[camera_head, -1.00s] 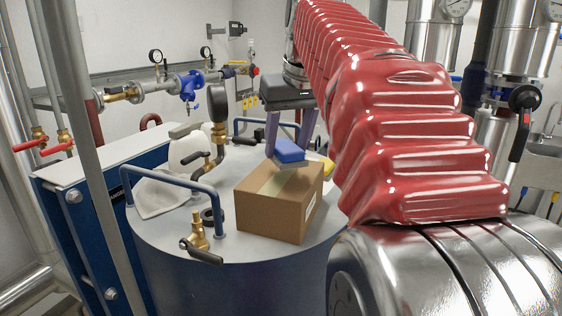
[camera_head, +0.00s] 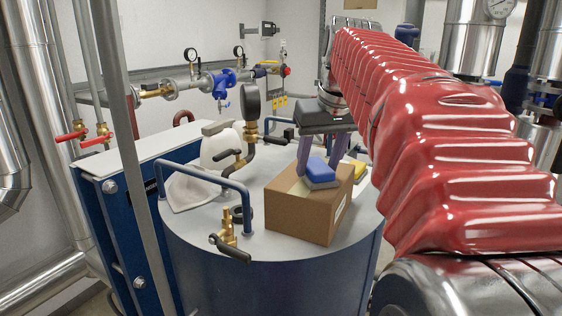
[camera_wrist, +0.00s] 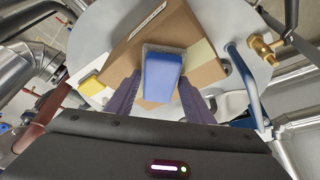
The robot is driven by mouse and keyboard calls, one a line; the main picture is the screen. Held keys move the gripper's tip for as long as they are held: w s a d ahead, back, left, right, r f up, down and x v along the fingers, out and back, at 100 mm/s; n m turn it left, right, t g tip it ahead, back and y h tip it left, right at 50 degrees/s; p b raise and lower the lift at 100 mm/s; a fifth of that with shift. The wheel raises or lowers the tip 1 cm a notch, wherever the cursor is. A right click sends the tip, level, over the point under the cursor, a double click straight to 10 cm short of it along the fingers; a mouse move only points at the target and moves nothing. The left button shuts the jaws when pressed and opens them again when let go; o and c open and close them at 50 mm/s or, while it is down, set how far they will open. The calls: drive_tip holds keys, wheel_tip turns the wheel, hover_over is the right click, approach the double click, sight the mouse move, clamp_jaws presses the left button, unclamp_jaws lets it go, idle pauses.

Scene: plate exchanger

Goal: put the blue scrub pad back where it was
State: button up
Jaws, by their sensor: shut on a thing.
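The blue scrub pad (camera_head: 318,170) has a blue top layer over a pale grey one. My gripper (camera_head: 317,164) is shut on it, with one purple finger on each side. The pad is at the top of a brown cardboard box (camera_head: 300,215) standing on the round grey tank top (camera_head: 262,165). I cannot tell whether the pad touches the box. In the wrist view the pad (camera_wrist: 161,76) lies between my gripper's fingers (camera_wrist: 160,88), with the box (camera_wrist: 195,40) behind it. Part of the box top is hidden by the pad and fingers.
A yellow object (camera_head: 356,169) lies behind the box. The tank edge is close in front of the box.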

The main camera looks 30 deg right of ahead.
drive_tip(key=o, duration=1)
drive_tip(key=shift+c, duration=0.2)
drive_tip(key=v, duration=1.2)
drive_tip(key=shift+s, duration=0.1)
